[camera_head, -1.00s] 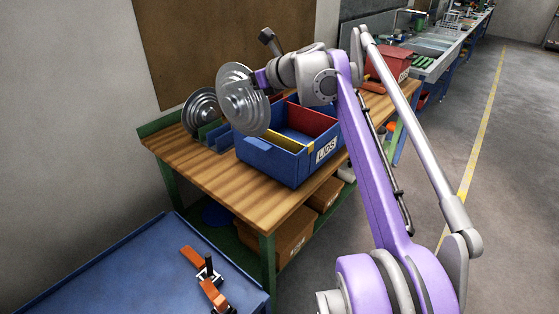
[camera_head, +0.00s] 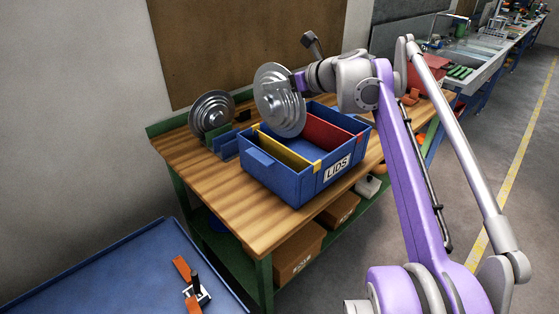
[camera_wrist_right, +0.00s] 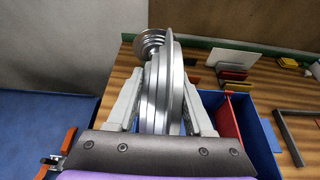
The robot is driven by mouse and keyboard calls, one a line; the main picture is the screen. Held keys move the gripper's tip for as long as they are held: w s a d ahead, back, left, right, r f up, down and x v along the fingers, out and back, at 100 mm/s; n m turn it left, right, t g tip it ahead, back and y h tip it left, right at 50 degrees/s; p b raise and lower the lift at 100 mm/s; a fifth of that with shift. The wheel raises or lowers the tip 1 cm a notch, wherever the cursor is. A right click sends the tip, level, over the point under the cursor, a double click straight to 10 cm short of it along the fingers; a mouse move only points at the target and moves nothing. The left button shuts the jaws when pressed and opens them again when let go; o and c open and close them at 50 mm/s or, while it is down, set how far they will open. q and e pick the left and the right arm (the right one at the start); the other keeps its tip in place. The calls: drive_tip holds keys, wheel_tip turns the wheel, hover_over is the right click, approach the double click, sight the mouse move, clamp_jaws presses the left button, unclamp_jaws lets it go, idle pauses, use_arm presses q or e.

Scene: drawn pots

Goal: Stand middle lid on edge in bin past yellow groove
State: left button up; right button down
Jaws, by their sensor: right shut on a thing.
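My right gripper (camera_head: 298,83) is shut on a silver stepped lid (camera_head: 277,102), held nearly upright on edge. In the right wrist view the lid (camera_wrist_right: 165,95) is edge-on between the two fingers. The blue bin labelled LIDS (camera_head: 300,188) stands on the bench. The lid hangs over the bin's back left part, its lower edge near the yellow divider (camera_head: 283,149); I cannot tell its exact height. A red divider (camera_head: 330,131) crosses the bin farther right; it shows in the right wrist view (camera_wrist_right: 226,116). Another silver lid (camera_head: 210,112) stands left of the bin. My left gripper is not in view.
A blue-green rack (camera_head: 224,144) sits between the standing lid and the bin. The wooden bench (camera_head: 225,185) has bare room in front. A wall panel (camera_head: 230,45) rises behind. A blue surface (camera_head: 130,275) with an orange-handled clamp (camera_head: 190,285) lies at lower left.

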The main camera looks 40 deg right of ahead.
wheel_tip(320, 180, down, 16)
drive_tip(key=b, duration=0.2)
drive_tip(key=shift+f, duration=0.2)
drive_tip(key=shift+f, duration=0.1)
drive_tip(key=shift+c, duration=1.4)
unclamp_jaws()
